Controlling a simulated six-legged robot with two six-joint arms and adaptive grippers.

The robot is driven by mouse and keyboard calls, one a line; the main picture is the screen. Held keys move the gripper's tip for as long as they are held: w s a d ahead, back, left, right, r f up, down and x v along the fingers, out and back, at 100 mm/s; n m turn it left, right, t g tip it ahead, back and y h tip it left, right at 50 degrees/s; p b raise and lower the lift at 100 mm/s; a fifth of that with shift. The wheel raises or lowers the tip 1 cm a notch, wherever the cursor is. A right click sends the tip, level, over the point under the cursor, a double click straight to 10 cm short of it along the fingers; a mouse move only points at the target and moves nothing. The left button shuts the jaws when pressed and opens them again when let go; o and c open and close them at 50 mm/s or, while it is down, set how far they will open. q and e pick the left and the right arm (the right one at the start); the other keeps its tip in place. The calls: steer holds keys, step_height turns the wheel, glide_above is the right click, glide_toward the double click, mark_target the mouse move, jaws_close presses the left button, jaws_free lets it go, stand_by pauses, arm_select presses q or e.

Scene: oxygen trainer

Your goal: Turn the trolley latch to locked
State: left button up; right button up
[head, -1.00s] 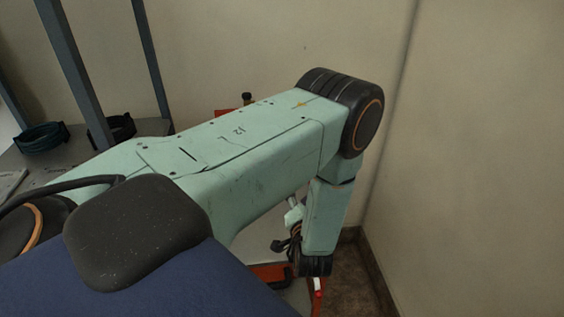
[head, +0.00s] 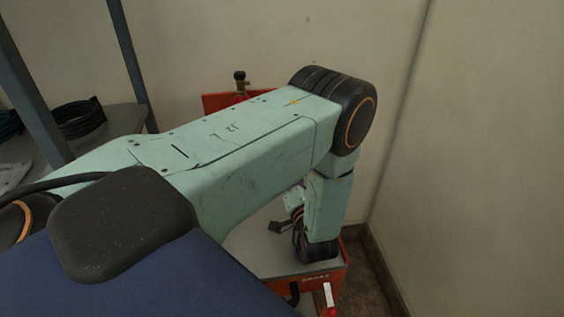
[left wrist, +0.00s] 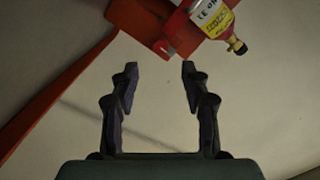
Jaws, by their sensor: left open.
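In the head view, the red trolley (head: 340,272) with a grey top shows at the lower right, partly behind my left arm. A small white-and-red lever (head: 330,296), seemingly the latch, is on its front face below small lettering that looks like BRAKE. Its setting is not clear. My left gripper (head: 280,226) is over the grey top, behind and left of the lever, apart from it. In the left wrist view, my left gripper (left wrist: 160,68) is open and empty, its fingers apart over a pale surface. The lever is not clearly seen there. My right gripper is not in view.
In the left wrist view, a labelled bottle (left wrist: 214,18) with a brass valve lies beyond the fingertips beside red metal parts (left wrist: 160,22). In the head view, a grey rack (head: 38,90) with coiled hose (head: 82,120) stands at left. A bare wall bounds the right.

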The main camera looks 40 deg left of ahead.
arm_select(q)
steer(key=shift+w+a, duration=0.3)
steer(key=shift+w, duration=0.1)
steer(key=x, duration=0.5)
steer(key=shift+a, duration=0.35)
steer(key=shift+w+a, duration=0.25)
steer(key=shift+w, duration=0.2)
steer(key=shift+s+r, duration=0.15)
steer(key=shift+s, duration=0.1)
steer(key=shift+w, duration=0.2)
steer(key=c, duration=0.6)
steer(key=shift+s+a, duration=0.1)
jaws_close()
